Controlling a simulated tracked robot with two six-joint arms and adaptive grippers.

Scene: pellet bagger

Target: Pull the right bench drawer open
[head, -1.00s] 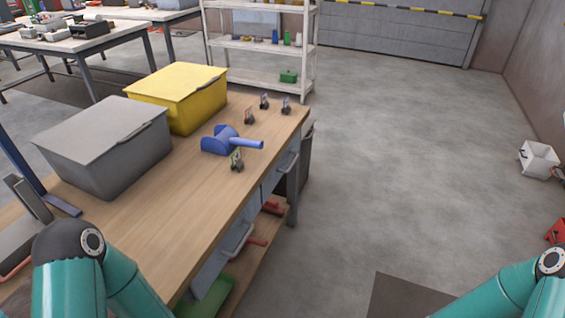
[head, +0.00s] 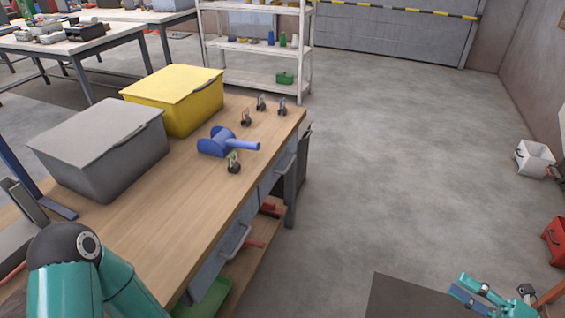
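The wooden workbench (head: 150,240) runs along the left, with two grey drawers under its right edge. The far drawer (head: 268,184) has a bar handle (head: 286,163), and the near drawer (head: 207,272) has a similar handle (head: 236,241). Both fronts look flush with the bench, so both drawers appear shut. My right gripper (head: 460,284) is at the bottom right, over the floor, well apart from the drawers. Its fingers are spread with nothing seen between them. My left arm's elbow shows at the bottom left; its gripper is out of view.
A grey bin (head: 105,150), a yellow bin (head: 180,98), a blue scoop (head: 222,143) and several small clips stand on the bench. A green tray (head: 213,300) lies on the shelf below. A white shelf rack (head: 250,45) stands behind.

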